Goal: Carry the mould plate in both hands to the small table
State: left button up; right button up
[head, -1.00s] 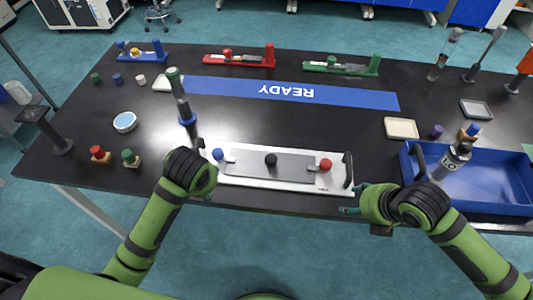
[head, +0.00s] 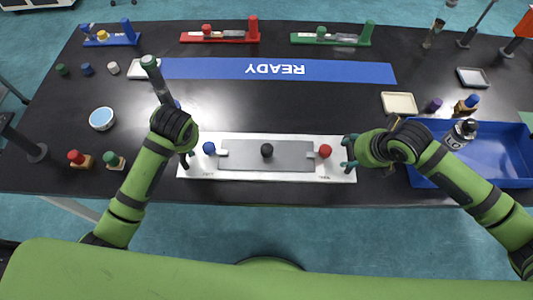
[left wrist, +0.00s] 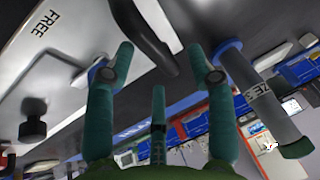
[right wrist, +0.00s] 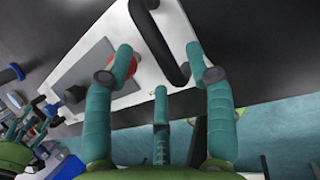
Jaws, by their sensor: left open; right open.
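The mould plate (head: 265,176) is a long white plate on the black table, with a grey inset plate and blue, black and red knobs. It has a black handle at each end. My left gripper (head: 186,158) is at its left end, open. In the left wrist view the left handle (left wrist: 145,35) shows between the spread fingertips. My right gripper (head: 350,152) is at the right end, open. In the right wrist view the right handle (right wrist: 160,45) shows between its fingertips. Whether any finger touches a handle is unclear. I cannot make out the small table.
A blue READY strip (head: 220,69) lies behind the plate. Red and green stamps (head: 115,160) stand at left.

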aim_at(349, 154)
pick_arm(q)
jog(key=shift+x, duration=0.95)
pick_arm(e)
jog(key=shift+x, duration=1)
pick_arm(q)
jog(key=shift+w+a+f, duration=0.1)
jog(key=shift+w+f, duration=0.15)
jog(key=shift+f, duration=0.3)
pick_arm(e)
jog(key=shift+w+a+f, duration=0.1)
jog(key=shift+w+f, duration=0.15)
jog(key=shift+f, duration=0.25)
pick_arm(q)
jog(key=shift+s, duration=0.15)
grip_shut()
pick_arm(e)
jog(key=shift+s, duration=0.15)
grip_shut()
